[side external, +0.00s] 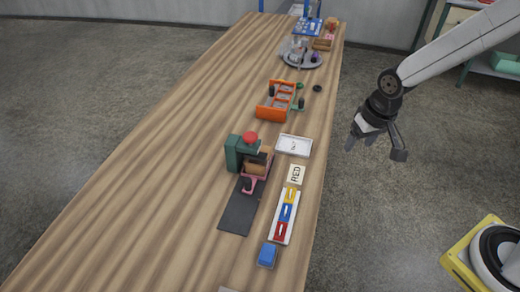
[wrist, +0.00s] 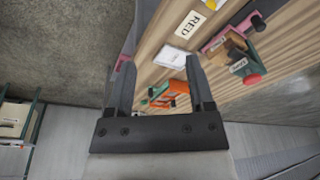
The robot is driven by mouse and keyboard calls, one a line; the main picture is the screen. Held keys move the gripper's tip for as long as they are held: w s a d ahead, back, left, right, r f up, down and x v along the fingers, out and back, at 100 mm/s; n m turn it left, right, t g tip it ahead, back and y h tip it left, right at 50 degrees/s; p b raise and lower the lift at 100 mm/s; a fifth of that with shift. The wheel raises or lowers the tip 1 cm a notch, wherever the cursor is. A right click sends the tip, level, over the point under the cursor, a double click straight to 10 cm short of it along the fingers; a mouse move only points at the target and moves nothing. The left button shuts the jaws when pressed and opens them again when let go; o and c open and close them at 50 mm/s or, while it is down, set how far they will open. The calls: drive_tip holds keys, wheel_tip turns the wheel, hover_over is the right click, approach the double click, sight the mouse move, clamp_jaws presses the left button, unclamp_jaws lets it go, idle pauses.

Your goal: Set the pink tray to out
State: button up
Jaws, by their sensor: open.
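The pink tray (side external: 264,170) is at the green press (side external: 235,153) with the red knob (side external: 250,138). It has a dark handle (side external: 247,185) at its near end and a brown block (side external: 257,163) above it. A dark strip (side external: 239,210) runs toward the camera from it. In the wrist view the pink tray (wrist: 216,41) shows at upper right, partly hidden by other parts. My gripper (side external: 373,145) is open and empty, off the table's right edge and well apart from the tray. In the wrist view the open fingers (wrist: 160,62) hold nothing.
A white lettered tray (side external: 294,136), a RED card (side external: 297,174), a rack of coloured pieces (side external: 273,237) and a blue block (side external: 268,254) line the right side. An orange rack (side external: 268,114) and a round grey tray (side external: 287,61) stand farther back. The table's left is clear.

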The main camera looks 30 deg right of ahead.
drive_tip(key=w+a+f+m+g, duration=0.1)
drive_tip(key=w+a+f+m, duration=0.3)
drive_tip(key=w+a, duration=0.65)
drive_tip(key=m+g, duration=0.1)
drive_tip(key=m, duration=0.2)
hover_over(247, 180)
wheel_tip(247, 180, down, 6)
drive_tip(key=shift+f, duration=0.1)
drive_tip(key=shift+d+f, duration=0.1)
drive_tip(key=shift+f, duration=3.8)
clamp_jaws()
